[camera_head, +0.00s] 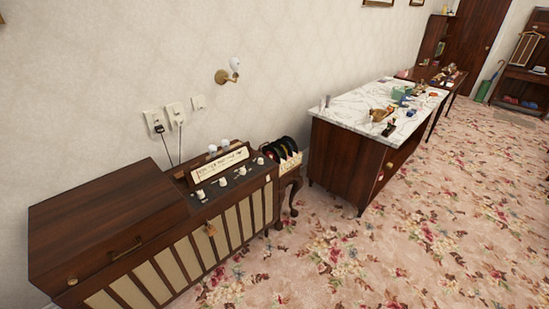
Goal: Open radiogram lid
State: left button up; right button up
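The radiogram (160,262) is a long dark-wood cabinet with cream slatted panels, standing against the wall at the lower left. Its lid (105,212) covers the left part of the top and lies shut. A handle (126,248) sits on the front near the lid's edge. To the right of the lid are a tuning dial panel (219,166) and several white knobs on the control strip. Neither of my grippers shows in the head view.
A small stand with records (281,150) is just right of the radiogram. A marble-topped cabinet (345,106) with small items stands further right. Sockets with cords (154,121) are on the wall above. The floral carpet (430,235) in front is clear.

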aim_at(81, 230)
jog(key=u, duration=1.65)
jog(key=i+j+z, duration=0.15)
jog(key=i, duration=0.15)
